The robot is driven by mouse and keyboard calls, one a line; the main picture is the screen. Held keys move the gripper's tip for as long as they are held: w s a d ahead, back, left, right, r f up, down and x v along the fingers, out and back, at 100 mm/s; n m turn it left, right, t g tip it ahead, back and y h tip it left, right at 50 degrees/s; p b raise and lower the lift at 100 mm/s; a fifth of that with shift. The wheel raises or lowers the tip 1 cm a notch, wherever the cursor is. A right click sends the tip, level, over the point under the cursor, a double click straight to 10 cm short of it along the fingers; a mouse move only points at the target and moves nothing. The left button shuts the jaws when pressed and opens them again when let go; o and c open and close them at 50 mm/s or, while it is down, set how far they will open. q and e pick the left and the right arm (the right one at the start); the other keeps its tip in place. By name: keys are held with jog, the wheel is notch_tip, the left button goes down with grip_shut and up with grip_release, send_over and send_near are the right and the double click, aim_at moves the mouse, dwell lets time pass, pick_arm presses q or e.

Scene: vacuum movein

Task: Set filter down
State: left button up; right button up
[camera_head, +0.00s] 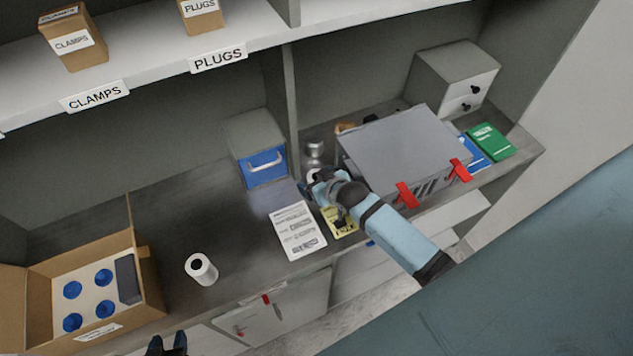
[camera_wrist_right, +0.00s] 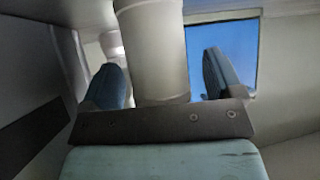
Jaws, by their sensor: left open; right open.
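A pale grey-white cylinder, which looks like the filter, stands between the fingers of my right gripper (camera_wrist_right: 165,88) in the right wrist view (camera_wrist_right: 153,45). The fingers are open, with a visible gap on the right side. In the head view my right gripper (camera_head: 322,186) is at the shelf's front, left of the large grey case, and only a small white part of the cylinder (camera_head: 313,175) shows behind it; its base is hidden. My left gripper (camera_head: 167,345) is open and empty at the bottom edge, below the counter front.
A grey case with red latches (camera_head: 405,145) stands right of my right gripper. Nearby are a blue-fronted bin (camera_head: 263,167), printed sheet (camera_head: 298,230), yellow card (camera_head: 340,222) and silver container (camera_head: 315,150). A white roll (camera_head: 201,270) and cardboard box (camera_head: 150,280) stand left. Counter between is clear.

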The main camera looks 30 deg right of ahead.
jog(key=shift+w+f, duration=0.15)
jog(key=shift+w, duration=0.05)
jog(key=c, duration=1.1)
jog(key=shift+c, duration=0.2)
